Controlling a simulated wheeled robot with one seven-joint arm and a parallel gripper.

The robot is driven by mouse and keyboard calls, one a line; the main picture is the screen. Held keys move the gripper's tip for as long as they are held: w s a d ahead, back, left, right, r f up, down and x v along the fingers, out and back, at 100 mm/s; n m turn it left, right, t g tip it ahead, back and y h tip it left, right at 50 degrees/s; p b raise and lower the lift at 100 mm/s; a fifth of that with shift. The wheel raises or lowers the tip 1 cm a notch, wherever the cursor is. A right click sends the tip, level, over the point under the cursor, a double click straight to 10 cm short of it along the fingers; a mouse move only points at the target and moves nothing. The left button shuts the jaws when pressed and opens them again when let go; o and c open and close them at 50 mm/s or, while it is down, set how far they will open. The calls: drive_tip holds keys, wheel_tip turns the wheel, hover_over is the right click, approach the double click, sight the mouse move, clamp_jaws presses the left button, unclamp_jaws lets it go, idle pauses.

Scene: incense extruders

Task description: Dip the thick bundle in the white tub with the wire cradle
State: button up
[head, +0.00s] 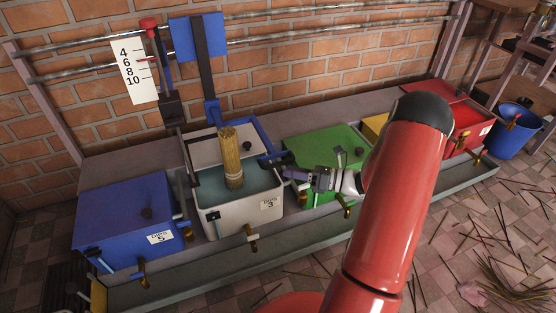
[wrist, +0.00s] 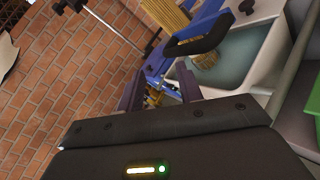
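The white tub (head: 238,217), marked 3, holds teal liquid (head: 208,188) and stands between the blue and green tubs. The thick bundle (head: 230,155) of tan sticks stands upright in it, its lower end at or in the liquid; the exact depth is unclear. A pale band near its foot may be the wire cradle. A blue lever arm with a black handle (wrist: 205,38) crosses in front of the bundle in the wrist view. My gripper (head: 284,166) is at the tub's right side, close to the black handle. In the wrist view its fingers (wrist: 160,88) are apart, with nothing visible between them.
A blue tub (head: 125,215) is left, a green tub (head: 325,150) right, a red tub (head: 466,118) farther right. A blue plate on a dark post (head: 207,75) and a numbered scale (head: 134,70) rise behind. Brass taps line the front trough; loose sticks litter the floor.

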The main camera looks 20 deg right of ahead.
sight(278, 164)
drive_tip(key=d+m+t, duration=0.1)
drive_tip(key=m, duration=0.2)
drive_tip(key=f+m+t+p, duration=0.1)
drive_tip(key=m, duration=0.3)
drive_tip(key=d+f+m+t, duration=0.1)
drive_tip(key=m, duration=0.2)
drive_tip(key=shift+w+d+m+p, duration=0.2)
drive_tip(key=shift+d+m+p, duration=0.1)
drive_tip(key=shift+m+p, duration=0.1)
drive_tip(key=shift+w+a, duration=0.1)
drive_tip(key=shift+m+h, duration=0.3)
drive_tip(key=x, duration=0.7)
drive_tip(key=shift+w+a+r, duration=0.1)
drive_tip(key=shift+w+a, duration=0.05)
drive_tip(key=shift+w, duration=0.05)
clamp_jaws()
